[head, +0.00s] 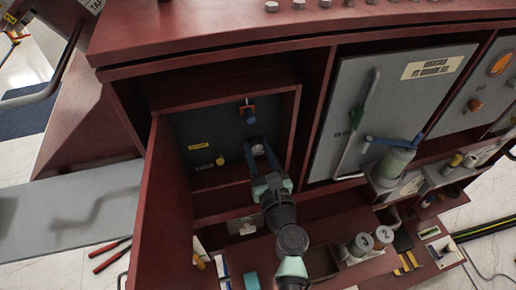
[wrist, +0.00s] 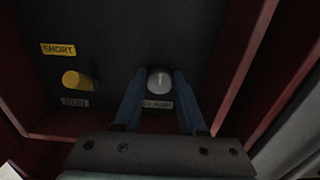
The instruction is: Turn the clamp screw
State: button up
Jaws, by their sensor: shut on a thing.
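The clamp screw (wrist: 159,82) is a round silver-grey knob on the dark back panel (wrist: 115,40) of an open compartment. A partly hidden label (wrist: 157,104) sits just below it. My gripper (wrist: 158,76) has its two blue fingers on either side of the knob, shut on it. In the head view my gripper (head: 257,153) reaches into the compartment from the lower right, and the knob shows small between the fingertips (head: 257,149).
A yellow knob (wrist: 76,80) sits left of the screw under a "SHORT" label (wrist: 58,49). Red compartment walls and an open red door (head: 166,215) bound the space.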

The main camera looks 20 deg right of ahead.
grip_shut()
